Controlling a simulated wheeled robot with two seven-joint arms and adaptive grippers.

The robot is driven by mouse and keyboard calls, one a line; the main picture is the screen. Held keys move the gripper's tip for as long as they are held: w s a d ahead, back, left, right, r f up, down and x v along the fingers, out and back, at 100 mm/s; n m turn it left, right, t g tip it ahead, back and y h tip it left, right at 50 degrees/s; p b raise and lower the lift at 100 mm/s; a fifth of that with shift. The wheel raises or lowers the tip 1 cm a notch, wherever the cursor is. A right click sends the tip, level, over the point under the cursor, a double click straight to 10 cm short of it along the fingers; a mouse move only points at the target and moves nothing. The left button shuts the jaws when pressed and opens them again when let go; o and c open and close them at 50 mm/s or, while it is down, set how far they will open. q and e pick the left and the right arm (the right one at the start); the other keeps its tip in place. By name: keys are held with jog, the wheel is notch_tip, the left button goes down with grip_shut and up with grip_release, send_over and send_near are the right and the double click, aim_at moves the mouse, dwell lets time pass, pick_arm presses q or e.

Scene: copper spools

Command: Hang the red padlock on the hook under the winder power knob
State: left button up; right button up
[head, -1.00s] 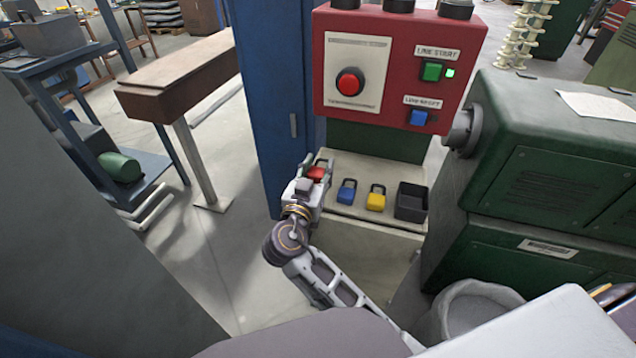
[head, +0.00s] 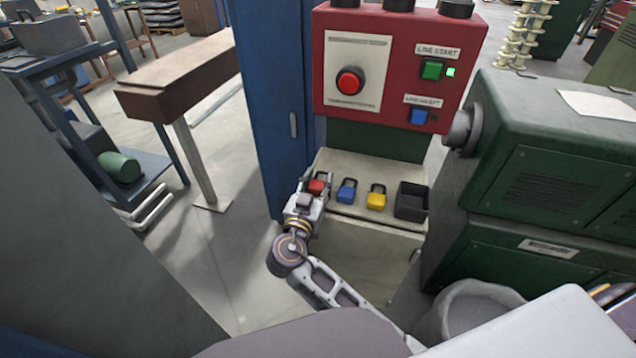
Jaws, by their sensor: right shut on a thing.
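The red padlock (head: 316,186) is at the left end of the pale shelf (head: 350,213) below the red control panel (head: 326,105). My right gripper (head: 315,188) is shut on it, reaching in from the near side. Its fingers partly cover the padlock, and I cannot tell whether the padlock touches the shelf. I cannot make out a hook or a winder power label. My left gripper is not in view.
A blue padlock (head: 346,192), a yellow padlock (head: 376,198) and a dark open box (head: 411,201) stand to the right on the shelf. A blue post (head: 276,110) rises close at left. A green machine (head: 555,165) with a protruding shaft bounds the right.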

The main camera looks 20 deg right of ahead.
jog(key=shift+f+b, duration=0.15)
jog(key=shift+b, duration=0.15)
jog(key=o, duration=0.7)
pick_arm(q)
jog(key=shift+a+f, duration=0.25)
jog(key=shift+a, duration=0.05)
pick_arm(e)
jog(key=o, duration=0.4)
